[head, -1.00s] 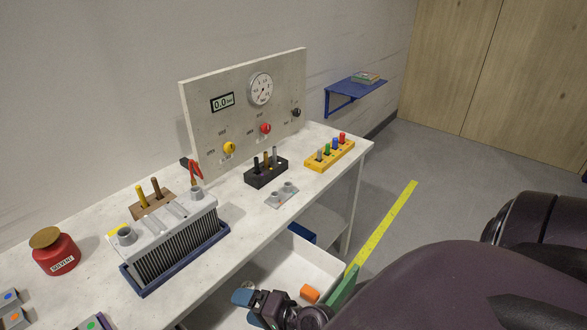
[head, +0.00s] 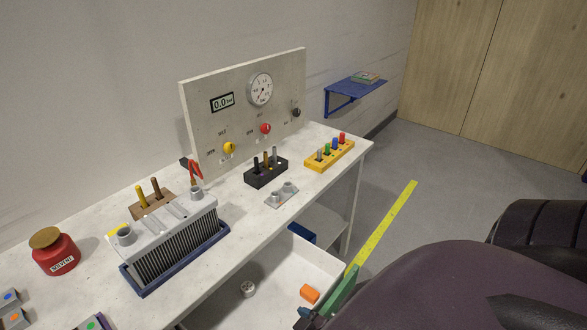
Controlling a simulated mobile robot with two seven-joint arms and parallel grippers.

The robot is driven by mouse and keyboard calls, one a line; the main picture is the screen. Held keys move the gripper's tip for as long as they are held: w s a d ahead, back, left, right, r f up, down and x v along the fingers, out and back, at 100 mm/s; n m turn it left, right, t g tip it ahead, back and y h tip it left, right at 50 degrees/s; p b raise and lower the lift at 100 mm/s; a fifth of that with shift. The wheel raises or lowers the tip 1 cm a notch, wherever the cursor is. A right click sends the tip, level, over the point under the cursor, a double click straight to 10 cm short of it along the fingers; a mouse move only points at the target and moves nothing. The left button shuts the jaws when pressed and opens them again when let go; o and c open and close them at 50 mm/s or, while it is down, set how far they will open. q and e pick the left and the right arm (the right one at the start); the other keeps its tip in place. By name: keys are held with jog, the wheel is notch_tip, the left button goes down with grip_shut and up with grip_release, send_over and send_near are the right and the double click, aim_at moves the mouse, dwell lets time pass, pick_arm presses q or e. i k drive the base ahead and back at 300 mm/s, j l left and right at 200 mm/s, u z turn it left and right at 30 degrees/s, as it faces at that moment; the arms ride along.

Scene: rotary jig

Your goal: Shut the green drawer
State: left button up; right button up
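The green drawer is pulled open below the worktop. Its green front (head: 343,290) shows as a narrow strip, partly covered by my dark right arm. Its white inside holds an orange block (head: 309,294) and a small round white-grey part (head: 248,289). Only a small blue and dark piece of my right gripper (head: 306,314) shows, at the bottom edge beside the near part of the green front. Whether it touches the front, and whether its fingers are open, cannot be seen. My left gripper is not in view.
The white worktop (head: 100,262) carries a finned unit in a blue tray (head: 178,260), a red solvent jar (head: 56,252), a black holder (head: 266,172) and a yellow holder (head: 330,155). A blue item (head: 301,233) lies on a shelf beneath. Yellow tape (head: 385,225) marks the floor.

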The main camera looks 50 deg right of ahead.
aim_at(279, 270)
jog(key=k+l+z, duration=0.25)
jog(key=z, duration=0.2)
jog(key=k+l+z, duration=0.15)
jog(key=l+z, duration=0.25)
jog(key=j, duration=0.1)
